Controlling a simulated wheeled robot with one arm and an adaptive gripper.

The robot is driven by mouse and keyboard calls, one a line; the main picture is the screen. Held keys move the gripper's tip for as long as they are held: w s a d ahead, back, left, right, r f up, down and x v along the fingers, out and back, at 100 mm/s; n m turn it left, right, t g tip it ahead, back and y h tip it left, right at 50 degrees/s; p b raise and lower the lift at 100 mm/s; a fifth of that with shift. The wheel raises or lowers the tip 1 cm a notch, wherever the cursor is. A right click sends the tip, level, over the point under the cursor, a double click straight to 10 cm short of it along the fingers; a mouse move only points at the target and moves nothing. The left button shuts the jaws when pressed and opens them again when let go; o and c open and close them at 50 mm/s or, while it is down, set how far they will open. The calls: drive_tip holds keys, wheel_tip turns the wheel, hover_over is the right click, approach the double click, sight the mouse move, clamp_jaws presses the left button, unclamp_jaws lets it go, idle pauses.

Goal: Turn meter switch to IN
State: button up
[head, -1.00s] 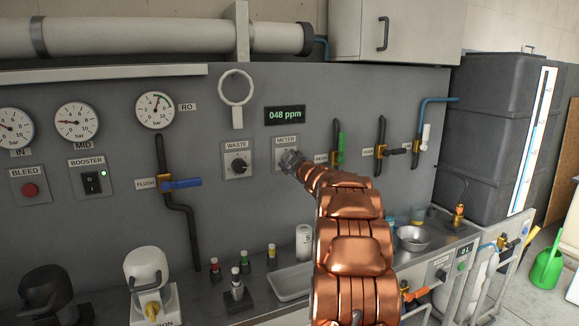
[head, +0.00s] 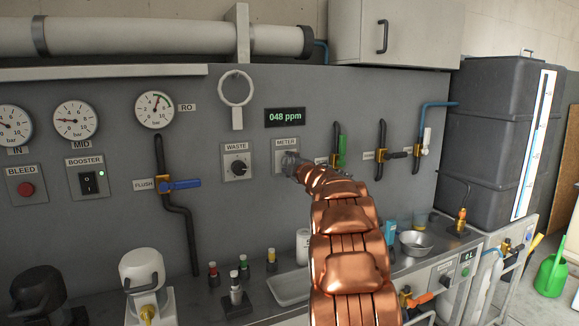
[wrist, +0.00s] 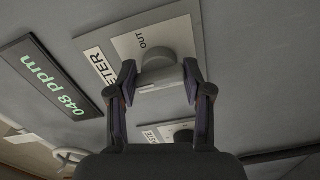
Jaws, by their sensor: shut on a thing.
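The meter switch is a grey knob (wrist: 158,72) on a pale plate (wrist: 110,52) labelled METER. In the wrist view the word OUT shows on the plate just beyond the knob, and no IN label is visible. My gripper (wrist: 155,88) is shut on the knob, with one finger on each side of it. In the head view the meter plate (head: 281,146) is on the grey panel below the display, and my gripper (head: 290,163) covers the knob there. The display (head: 285,117) reads 048 ppm.
The WASTE switch (head: 238,163) is close on the left of the meter plate. A green-handled valve (head: 342,150) is close on the right. Small bottles (head: 236,288) and a tray (head: 288,289) stand on the counter below.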

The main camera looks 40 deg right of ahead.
drive_tip(key=shift+r, duration=0.15)
drive_tip(key=o, duration=1.1)
drive_tip(key=shift+o, duration=0.2)
drive_tip(key=shift+s, duration=0.15)
drive_tip(key=v, duration=1.1)
drive_tip(key=shift+s+a, duration=0.2)
drive_tip(key=shift+s, duration=0.15)
